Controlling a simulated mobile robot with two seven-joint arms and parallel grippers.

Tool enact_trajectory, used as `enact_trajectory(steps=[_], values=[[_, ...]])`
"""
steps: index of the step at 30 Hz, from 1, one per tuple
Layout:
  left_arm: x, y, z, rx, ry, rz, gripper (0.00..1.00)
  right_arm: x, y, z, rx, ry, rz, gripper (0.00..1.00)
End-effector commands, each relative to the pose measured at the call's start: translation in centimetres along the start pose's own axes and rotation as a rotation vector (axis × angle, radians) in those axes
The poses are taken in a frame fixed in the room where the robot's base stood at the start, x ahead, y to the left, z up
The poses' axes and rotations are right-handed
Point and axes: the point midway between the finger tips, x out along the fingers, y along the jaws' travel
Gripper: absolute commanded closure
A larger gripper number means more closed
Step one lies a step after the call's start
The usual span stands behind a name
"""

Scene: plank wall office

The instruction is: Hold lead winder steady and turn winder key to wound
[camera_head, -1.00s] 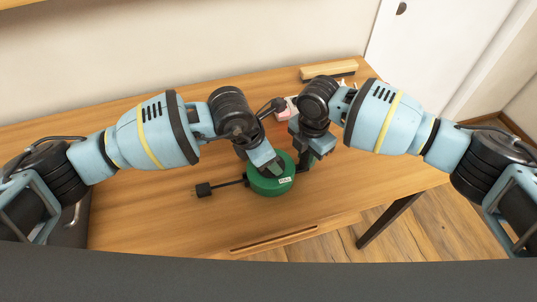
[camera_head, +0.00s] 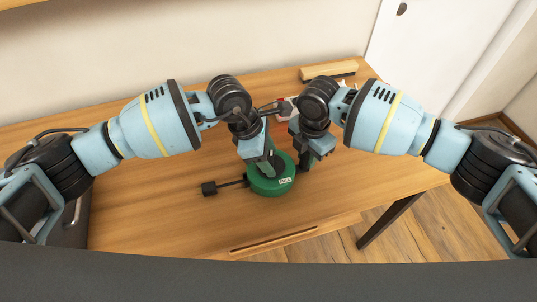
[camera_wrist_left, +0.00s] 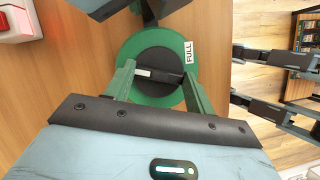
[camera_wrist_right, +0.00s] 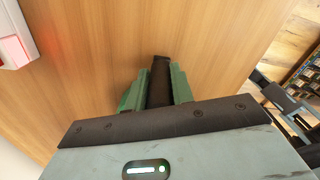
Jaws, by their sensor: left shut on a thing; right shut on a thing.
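The lead winder (camera_head: 268,189) is a round green drum with a black disc on top, lying on the wooden desk. My left gripper (camera_head: 270,168) is shut on the dark winder key (camera_wrist_left: 160,76), a bar across the disc. My right gripper (camera_head: 304,160) is shut on the winder's black handle (camera_wrist_right: 160,84), beside the drum. A short black lead runs left from the drum to a black plug (camera_head: 209,188).
A red and white object (camera_head: 284,108) lies behind the grippers, partly hidden by my arms. A wooden block (camera_head: 328,70) stands at the desk's back edge. The desk (camera_head: 150,215) is clear to the left and in front.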

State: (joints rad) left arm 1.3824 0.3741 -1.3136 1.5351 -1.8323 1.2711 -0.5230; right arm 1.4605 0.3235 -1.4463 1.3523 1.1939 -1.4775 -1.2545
Motion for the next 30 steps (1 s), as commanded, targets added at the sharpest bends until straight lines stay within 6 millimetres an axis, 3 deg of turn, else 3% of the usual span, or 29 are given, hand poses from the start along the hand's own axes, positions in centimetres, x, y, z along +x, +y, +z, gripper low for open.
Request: enact_trajectory(steps=[30], values=[[0.02, 0.55, 0.23, 0.83, 0.003, -0.343, 0.68, -0.03, -0.02, 0.06, -0.001, -0.001, 0.0, 1.0]])
